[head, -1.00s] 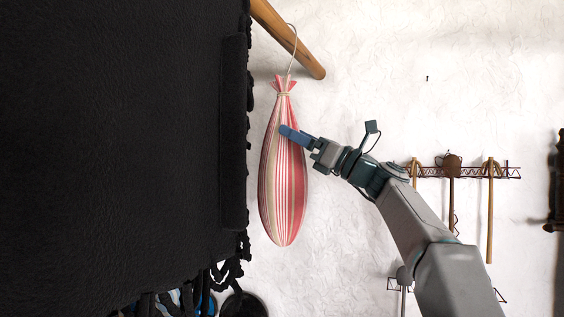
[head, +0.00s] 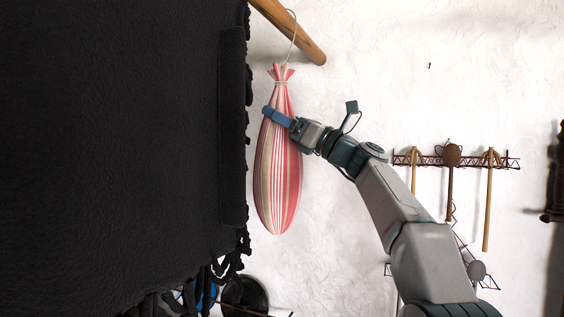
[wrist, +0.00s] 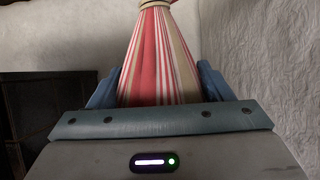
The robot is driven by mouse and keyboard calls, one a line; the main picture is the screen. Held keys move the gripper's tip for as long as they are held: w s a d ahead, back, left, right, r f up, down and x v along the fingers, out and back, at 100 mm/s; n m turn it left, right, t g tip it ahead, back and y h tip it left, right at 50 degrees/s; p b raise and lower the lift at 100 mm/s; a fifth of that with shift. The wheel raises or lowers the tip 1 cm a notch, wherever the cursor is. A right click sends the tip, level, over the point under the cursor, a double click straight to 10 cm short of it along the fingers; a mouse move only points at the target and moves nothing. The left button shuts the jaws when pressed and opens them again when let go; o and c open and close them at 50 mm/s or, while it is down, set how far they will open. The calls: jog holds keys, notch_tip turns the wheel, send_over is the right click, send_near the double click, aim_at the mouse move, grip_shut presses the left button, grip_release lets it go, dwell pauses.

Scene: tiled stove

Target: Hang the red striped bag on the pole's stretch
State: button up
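The red striped bag (head: 277,185) is a long drop shape with red, white and tan stripes, tied at a narrow neck. It hangs upright from a thin pale loop (head: 294,35) that rises past the wooden pole (head: 305,44); whether the loop rests on the pole is unclear. My gripper (head: 275,114) is at the bag's upper part, one blue finger across its front. In the wrist view the bag (wrist: 158,60) stands between my two widely spaced fingers, close to both. Firm contact is not clear.
A large black fringed cloth surface (head: 110,150) fills the left side, close to the bag. A wall rack (head: 470,161) with hanging wooden tools is at the right. A dark round pan (head: 245,295) is below. The white wall between bag and rack is mostly free.

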aim_at(284, 100)
jog(key=shift+r, duration=0.1)
jog(key=c, duration=0.7)
jog(key=shift+w+a+r+p, duration=0.1)
jog(key=shift+r+p, duration=0.35)
jog(key=shift+r, duration=1.35)
jog(key=shift+s+d+b, duration=0.15)
jog(key=shift+s+d, duration=0.3)
jog(key=shift+d, duration=0.65)
jog(key=shift+s+d+b, duration=0.1)
jog(key=shift+s+d, duration=0.35)
jog(key=shift+d, duration=0.7)
jog(key=shift+s+d+b, duration=0.15)
jog(key=shift+s+d, duration=0.3)
jog(key=shift+d, duration=0.65)
